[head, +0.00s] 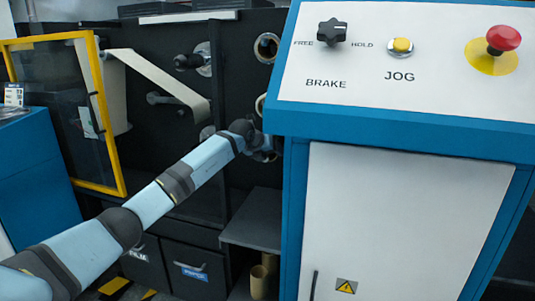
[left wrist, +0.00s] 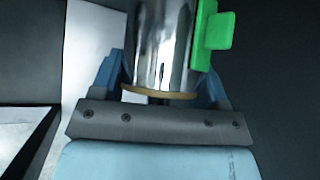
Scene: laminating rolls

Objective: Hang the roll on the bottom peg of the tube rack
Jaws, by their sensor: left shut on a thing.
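My left arm reaches from the lower left of the head view to the dark machine front, and its gripper (head: 264,151) is partly hidden behind the blue console's edge. In the left wrist view, my left gripper (left wrist: 160,80) is shut on a shiny silver roll (left wrist: 158,45). The roll has a brown core edge at its near end and a bright green piece (left wrist: 218,32) at its right side. I cannot make out the bottom peg. My right gripper is not in view.
The blue and white console (head: 400,140) with brake knob, jog button and red stop button fills the right. A yellow-framed door (head: 122,150) stands open at left. A grey shelf (head: 252,228) lies below my gripper, with brown tubes (head: 259,281) under it.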

